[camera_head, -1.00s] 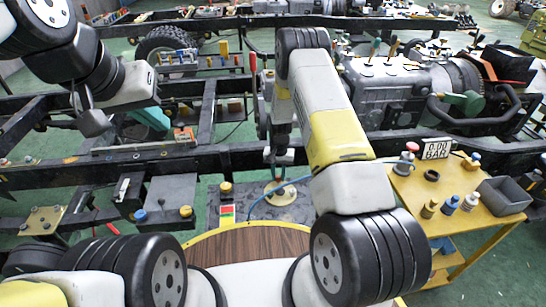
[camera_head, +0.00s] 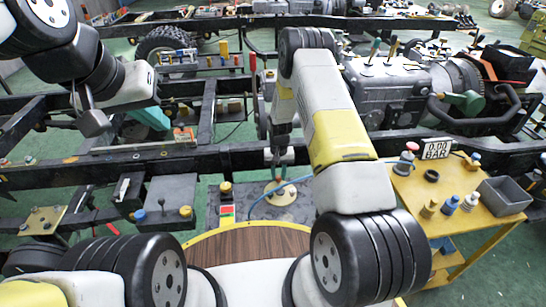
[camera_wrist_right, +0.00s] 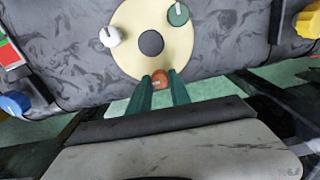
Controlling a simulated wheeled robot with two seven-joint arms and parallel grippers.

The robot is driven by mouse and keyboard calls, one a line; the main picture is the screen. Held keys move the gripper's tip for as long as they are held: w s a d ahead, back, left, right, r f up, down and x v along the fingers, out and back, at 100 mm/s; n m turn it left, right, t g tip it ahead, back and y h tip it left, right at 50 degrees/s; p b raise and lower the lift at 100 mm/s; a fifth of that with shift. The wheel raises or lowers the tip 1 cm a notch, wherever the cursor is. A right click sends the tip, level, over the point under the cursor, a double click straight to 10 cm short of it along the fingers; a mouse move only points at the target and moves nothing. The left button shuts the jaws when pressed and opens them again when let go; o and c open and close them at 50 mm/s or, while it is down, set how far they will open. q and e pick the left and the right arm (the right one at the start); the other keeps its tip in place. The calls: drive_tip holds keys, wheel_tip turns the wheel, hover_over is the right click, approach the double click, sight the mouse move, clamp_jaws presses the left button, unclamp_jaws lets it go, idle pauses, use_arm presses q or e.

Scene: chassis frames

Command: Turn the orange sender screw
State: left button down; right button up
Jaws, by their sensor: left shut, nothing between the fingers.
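The orange sender screw (camera_wrist_right: 161,80) sits at the near edge of a round cream flange (camera_wrist_right: 129,55) in the right wrist view. A white screw (camera_wrist_right: 110,37), a green screw (camera_wrist_right: 178,15) and a dark centre (camera_wrist_right: 151,43) are on the same flange. My right gripper (camera_wrist_right: 160,77) has its two green fingers on either side of the orange screw; whether they press on it is unclear. In the head view my right gripper (camera_head: 279,175) is low over the flange (camera_head: 281,193). My left gripper (camera_head: 92,122) is shut and empty at upper left, away from the flange.
Black chassis rails (camera_head: 200,161) cross behind the flange. A yellow table (camera_head: 408,193) at right holds a gauge display (camera_head: 437,148), a grey bin (camera_head: 503,196) and small knobs. A yellow button (camera_wrist_right: 309,22) and a blue knob (camera_wrist_right: 14,103) flank the flange plate.

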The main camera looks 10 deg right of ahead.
sight(278, 177)
drive_tip(key=o, duration=0.4)
drive_tip(key=shift+c, duration=0.2)
drive_tip(key=shift+r, duration=0.1)
wheel_tip(278, 177, up, 8)
drive_tip(key=shift+f, duration=0.15)
